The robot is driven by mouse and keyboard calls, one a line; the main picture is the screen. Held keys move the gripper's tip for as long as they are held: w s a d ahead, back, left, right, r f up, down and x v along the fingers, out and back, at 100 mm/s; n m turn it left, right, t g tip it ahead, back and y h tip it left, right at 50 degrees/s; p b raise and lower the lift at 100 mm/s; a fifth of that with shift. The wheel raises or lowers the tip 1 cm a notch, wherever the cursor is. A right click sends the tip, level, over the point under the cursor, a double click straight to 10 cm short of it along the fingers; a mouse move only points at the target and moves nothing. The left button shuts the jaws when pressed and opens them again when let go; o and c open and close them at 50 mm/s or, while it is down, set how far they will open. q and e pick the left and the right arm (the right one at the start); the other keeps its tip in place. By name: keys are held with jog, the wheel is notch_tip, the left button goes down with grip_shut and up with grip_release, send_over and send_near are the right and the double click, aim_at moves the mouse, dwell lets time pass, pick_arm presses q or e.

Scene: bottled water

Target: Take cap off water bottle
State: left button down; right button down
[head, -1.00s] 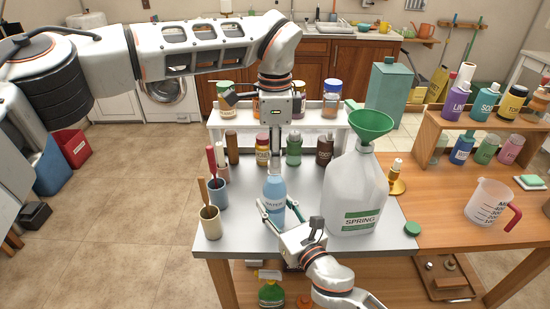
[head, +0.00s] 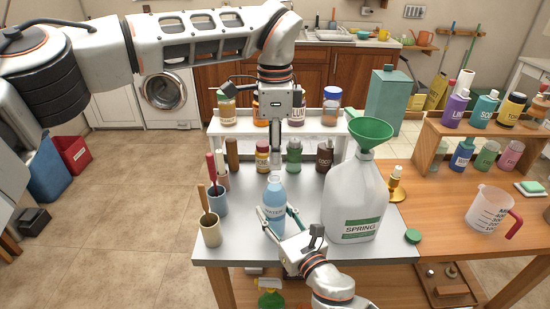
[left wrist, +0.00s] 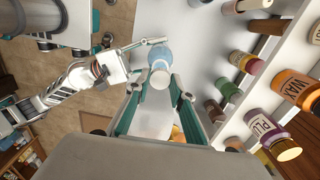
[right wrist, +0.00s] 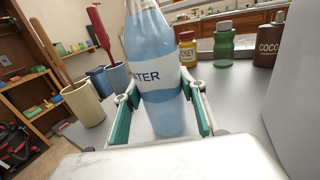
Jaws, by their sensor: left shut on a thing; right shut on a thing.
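The blue water bottle (head: 274,207) stands upright on the grey table top. My right gripper (head: 276,226) is shut around its labelled body; the right wrist view shows the bottle (right wrist: 160,90) between the teal pads. My left gripper (head: 277,160) points straight down above the bottle's neck. Whether a gap separates cap and neck is hard to tell.
A large jug (head: 352,200) with a green funnel (head: 371,134) stands close right of the bottle. A cream cup (head: 210,229) and a blue cup (head: 218,202) holding handles stand left. A white shelf (head: 330,128) with small bottles is behind. A green lid (head: 413,236) lies right.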

pick_arm(q)
notch_tip(320, 180, up, 2)
jog(key=shift+r, duration=0.15)
pick_arm(e)
jog(key=c, duration=1.2)
grip_release()
jog(key=shift+o, duration=0.2)
